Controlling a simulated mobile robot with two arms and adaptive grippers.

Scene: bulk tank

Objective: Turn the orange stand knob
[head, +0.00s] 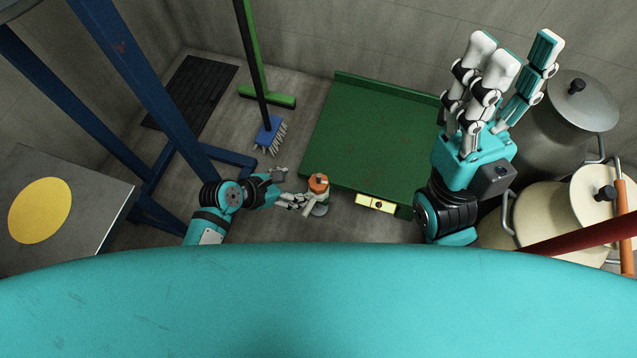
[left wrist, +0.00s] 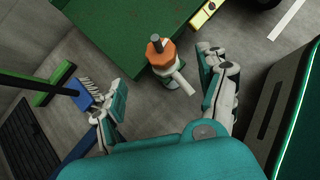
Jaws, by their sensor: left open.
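The orange stand knob (head: 318,183) is a faceted knob on top of a small pale stand on the floor, beside the green platform's front left corner. It also shows in the left wrist view (left wrist: 160,52), with a dark stem on top and a pale rod at its side. My left gripper (head: 292,189) is open and empty, just left of the knob. In the left wrist view its fingers (left wrist: 164,82) are spread wide, with the knob beyond the gap between them. My right gripper (head: 517,52) is raised at the right, fingers up and apart, holding nothing.
The green platform (head: 365,140) with a yellow level (head: 375,203) on its front edge lies right of the knob. A blue frame (head: 145,80), a green broom (head: 265,98) and a blue brush (head: 268,135) stand left. Metal cans (head: 550,135) crowd the right.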

